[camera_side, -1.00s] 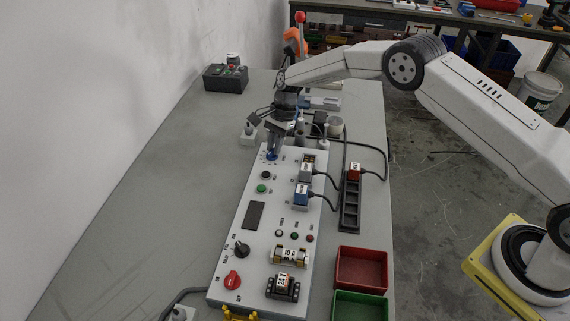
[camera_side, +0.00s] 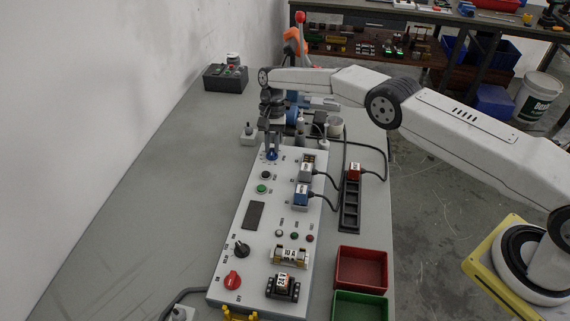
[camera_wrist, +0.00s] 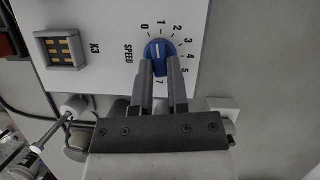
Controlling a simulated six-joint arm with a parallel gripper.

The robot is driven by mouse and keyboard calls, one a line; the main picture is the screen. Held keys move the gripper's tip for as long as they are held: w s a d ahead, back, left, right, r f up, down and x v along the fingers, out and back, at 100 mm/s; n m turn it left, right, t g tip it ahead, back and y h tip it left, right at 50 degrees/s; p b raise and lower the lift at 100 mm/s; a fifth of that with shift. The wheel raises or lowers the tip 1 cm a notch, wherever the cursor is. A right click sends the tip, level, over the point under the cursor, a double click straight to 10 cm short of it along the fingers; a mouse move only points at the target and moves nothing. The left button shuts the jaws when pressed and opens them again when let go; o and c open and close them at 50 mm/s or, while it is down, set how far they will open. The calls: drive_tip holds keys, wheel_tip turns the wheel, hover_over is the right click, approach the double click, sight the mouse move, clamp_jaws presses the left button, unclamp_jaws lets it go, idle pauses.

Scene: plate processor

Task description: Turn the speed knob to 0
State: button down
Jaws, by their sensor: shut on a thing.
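The blue speed knob (camera_wrist: 159,50) is on the pale panel in the wrist view, inside a printed dial with 0 and 1 at the top. Its white mark points roughly up, near 0 and 1; I cannot tell exactly which. My gripper (camera_wrist: 164,66) is shut on the knob, one finger on each side, and hides its lower part. In the side view the knob (camera_side: 271,155) is at the panel's far end, with my gripper (camera_side: 272,146) over it.
Plugs with cables (camera_side: 302,193) stand right of the knob on the panel (camera_side: 231,255). A black selector (camera_side: 241,249) and a red knob (camera_side: 232,280) are nearer. Red (camera_side: 361,267) and green (camera_side: 359,305) bins stand at the right. The table's left side is clear.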

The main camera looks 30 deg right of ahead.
sight(272, 153)
drive_tip(key=shift+n+h, duration=0.3)
drive_tip(key=shift+n, duration=0.4)
idle(0.4)
drive_tip(key=c, duration=0.6)
unclamp_jaws()
drive_tip(key=shift+r, duration=0.1)
drive_tip(key=shift+r, duration=1.5)
drive_tip(key=shift+s+d+r, duration=0.4)
drive_tip(key=shift+s+r, duration=1.2)
drive_tip(key=shift+s, duration=0.7)
drive_tip(key=shift+s+d+r, duration=0.45)
drive_tip(key=shift+s+r, duration=1.2)
drive_tip(key=shift+s, duration=0.65)
drive_tip(key=shift+s+d+r, duration=0.4)
drive_tip(key=shift+s+r, duration=1.2)
drive_tip(key=shift+s, duration=0.7)
